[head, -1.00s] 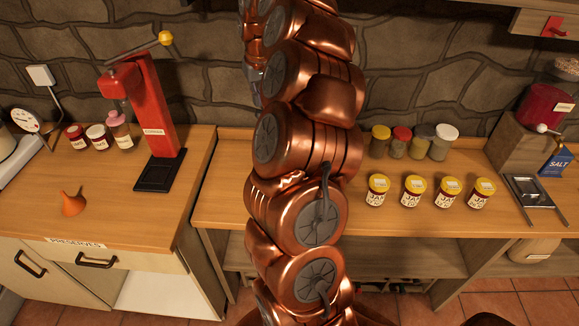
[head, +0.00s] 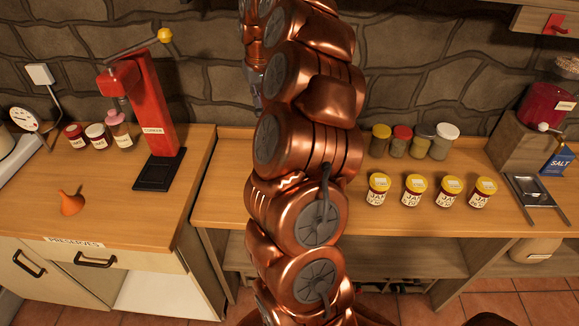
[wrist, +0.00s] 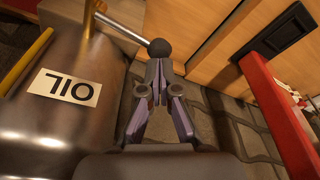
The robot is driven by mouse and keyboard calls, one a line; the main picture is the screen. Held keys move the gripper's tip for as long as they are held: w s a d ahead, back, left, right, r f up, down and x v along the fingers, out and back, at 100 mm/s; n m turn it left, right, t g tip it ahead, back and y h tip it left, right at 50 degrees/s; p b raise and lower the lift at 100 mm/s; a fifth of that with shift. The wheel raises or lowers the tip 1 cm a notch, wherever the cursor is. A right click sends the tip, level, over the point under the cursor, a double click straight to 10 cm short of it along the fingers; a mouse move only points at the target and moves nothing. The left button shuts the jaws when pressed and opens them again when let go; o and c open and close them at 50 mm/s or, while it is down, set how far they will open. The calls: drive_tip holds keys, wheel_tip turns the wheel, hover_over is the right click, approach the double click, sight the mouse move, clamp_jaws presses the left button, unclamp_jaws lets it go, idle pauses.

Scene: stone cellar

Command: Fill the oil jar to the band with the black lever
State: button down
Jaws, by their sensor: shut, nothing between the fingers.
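In the wrist view a dark metal tank (wrist: 65,130) bears an upside-down OIL label (wrist: 65,87). A metal rod ending in a black ball knob (wrist: 160,48), the black lever, reaches in from the upper left. My gripper (wrist: 161,78) is shut and empty, its fingertips close by the knob; I cannot tell whether they touch it. I cannot make out the oil jar or its band in the wrist view. In the head view my arm fills the middle, and I cannot clearly make out the tank or lever.
In the wrist view a red post (wrist: 280,115) stands at right and a yellow rod (wrist: 27,60) at left. Yellow-lidded jars (head: 413,190) stand on the right bench (head: 400,222).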

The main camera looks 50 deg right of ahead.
drive_tip(key=shift+f+b, duration=1.15)
drive_tip(key=shift+f, duration=0.65)
drive_tip(key=shift+r, duration=0.5)
idle(5.7)
